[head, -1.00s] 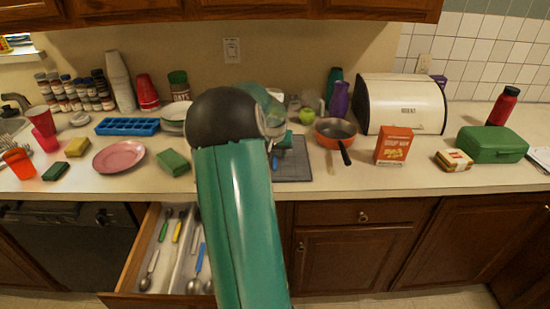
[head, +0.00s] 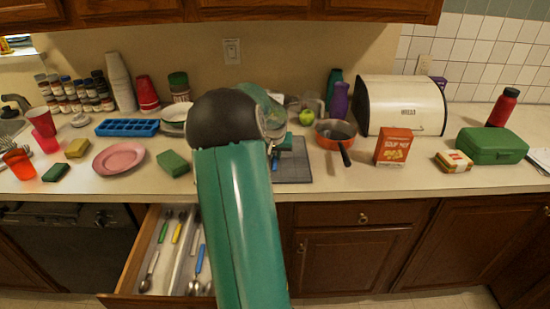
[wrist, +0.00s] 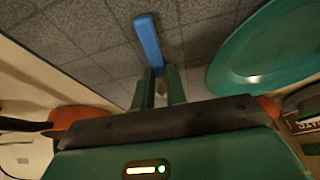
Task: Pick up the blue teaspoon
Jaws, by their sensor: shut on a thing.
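My gripper (wrist: 161,86) is shut on the blue teaspoon. In the wrist view, the teaspoon's blue handle (wrist: 148,40) sticks out past the green fingers, and a small pale patch shows between them. In the head view my gripper (head: 276,157) is above the dark grey mat (head: 293,175), just right of my arm, with a bit of blue handle (head: 287,142) beside it. The rest of the teaspoon is hidden. I cannot tell whether it still touches the mat.
A teal dish (wrist: 225,72) is close to my fingers in the wrist view. The open drawer (head: 127,285) below holds several utensils, including a blue-handled spoon (head: 200,258).

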